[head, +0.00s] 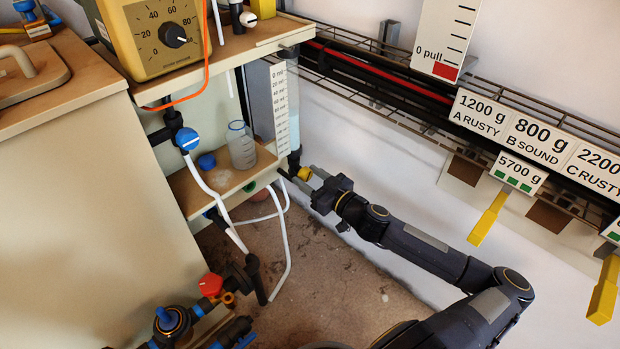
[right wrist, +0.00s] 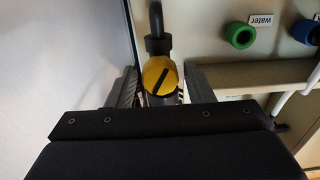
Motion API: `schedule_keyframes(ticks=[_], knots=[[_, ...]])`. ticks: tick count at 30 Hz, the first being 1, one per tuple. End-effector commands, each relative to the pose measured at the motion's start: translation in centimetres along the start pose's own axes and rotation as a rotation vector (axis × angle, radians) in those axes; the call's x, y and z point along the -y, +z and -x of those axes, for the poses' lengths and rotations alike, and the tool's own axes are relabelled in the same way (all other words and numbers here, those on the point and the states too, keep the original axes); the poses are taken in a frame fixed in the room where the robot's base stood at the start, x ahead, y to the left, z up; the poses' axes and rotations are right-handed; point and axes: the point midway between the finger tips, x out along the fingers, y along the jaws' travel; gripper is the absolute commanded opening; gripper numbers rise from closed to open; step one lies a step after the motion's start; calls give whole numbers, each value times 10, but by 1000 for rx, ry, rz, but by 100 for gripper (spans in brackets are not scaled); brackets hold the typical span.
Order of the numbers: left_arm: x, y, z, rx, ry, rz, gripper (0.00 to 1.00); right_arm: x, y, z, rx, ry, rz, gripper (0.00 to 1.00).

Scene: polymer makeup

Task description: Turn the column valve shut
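The column valve has a yellow round knob (head: 304,173) at the foot of the clear graduated column (head: 293,110), by the shelf's right corner. In the right wrist view the knob (right wrist: 160,76) faces me, with a slanted black bar across it. A dark pipe (right wrist: 157,30) runs from it. My right gripper (head: 308,180) reaches it from the right. In the wrist view its fingers (right wrist: 160,88) stand on either side of the knob, with gaps visible, so it looks open. Some of the valve body is hidden behind the gripper. My left gripper is not in view.
A shelf (head: 190,193) holds a clear bottle (head: 241,148) and blue cap. A yellow dial box (head: 160,35) stands above. Green (right wrist: 240,36) and blue ports lie right in the wrist view. A wall rack (head: 400,100) with weight labels and yellow levers (head: 487,218) flanks my arm.

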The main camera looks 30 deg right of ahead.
Motion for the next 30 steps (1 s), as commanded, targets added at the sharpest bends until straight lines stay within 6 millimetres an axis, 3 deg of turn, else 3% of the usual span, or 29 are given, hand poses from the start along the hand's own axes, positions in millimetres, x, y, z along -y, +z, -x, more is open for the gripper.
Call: schedule_keyframes(ticks=[1, 8, 20, 30], knots=[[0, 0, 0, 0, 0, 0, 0, 0, 0, 0, 0, 0, 0, 40], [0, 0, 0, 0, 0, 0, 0, 0, 0, 0, 0, 0, 0, 12], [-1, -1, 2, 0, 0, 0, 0, 0, 0, 0, 1, -1, -87, 12], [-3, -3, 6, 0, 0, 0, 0, 1, 0, 0, 2, 0, -362, 12]])
